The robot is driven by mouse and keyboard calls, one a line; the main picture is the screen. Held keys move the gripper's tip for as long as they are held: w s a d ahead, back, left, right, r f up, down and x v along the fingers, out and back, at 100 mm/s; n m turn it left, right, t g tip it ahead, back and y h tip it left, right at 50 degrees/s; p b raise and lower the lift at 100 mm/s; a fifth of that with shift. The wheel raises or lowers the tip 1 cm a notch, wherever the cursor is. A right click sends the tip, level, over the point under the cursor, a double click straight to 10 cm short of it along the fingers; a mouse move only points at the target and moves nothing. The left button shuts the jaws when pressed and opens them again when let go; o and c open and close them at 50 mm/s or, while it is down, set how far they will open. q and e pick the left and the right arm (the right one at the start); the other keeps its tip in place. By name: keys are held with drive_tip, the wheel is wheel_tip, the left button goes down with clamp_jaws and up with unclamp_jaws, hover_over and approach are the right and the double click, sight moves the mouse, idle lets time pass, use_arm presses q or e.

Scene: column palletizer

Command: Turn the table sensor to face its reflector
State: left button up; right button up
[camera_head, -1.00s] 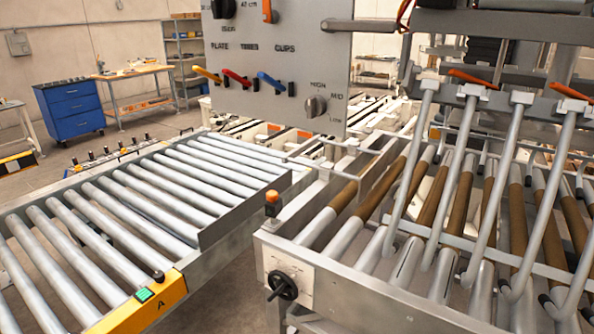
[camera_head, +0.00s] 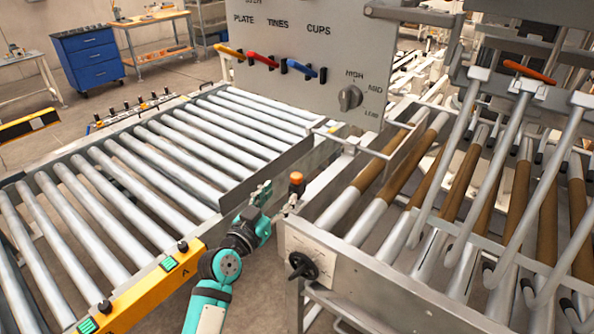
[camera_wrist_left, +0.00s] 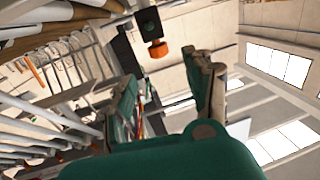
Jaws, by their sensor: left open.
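The table sensor, a small dark body with an orange cap (camera_head: 296,178), stands at the near left corner of the right-hand roller table. In the left wrist view its orange cap (camera_wrist_left: 157,49) shows on a dark body, above and beyond the gap between my fingers. My left gripper (camera_head: 277,196) is open and empty, just left of and slightly below the sensor in the head view. In the left wrist view the open fingers (camera_wrist_left: 167,88) are apart from the sensor. I cannot pick out its reflector. My right gripper is not in view.
A left roller conveyor (camera_head: 130,282) has a yellow end plate with green buttons. A control panel (camera_head: 320,75) with coloured levers stands behind. A narrow gap separates conveyor and table.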

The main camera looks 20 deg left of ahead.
sight(293, 179)
use_arm(q)
drive_tip(key=w, duration=0.3)
drive_tip(key=w+d+p, duration=0.1)
drive_tip(key=w, duration=0.5)
drive_tip(key=shift+w+d, duration=0.15)
drive_tip(key=shift+d, duration=0.25)
drive_tip(key=shift+c, duration=0.4)
clamp_jaws()
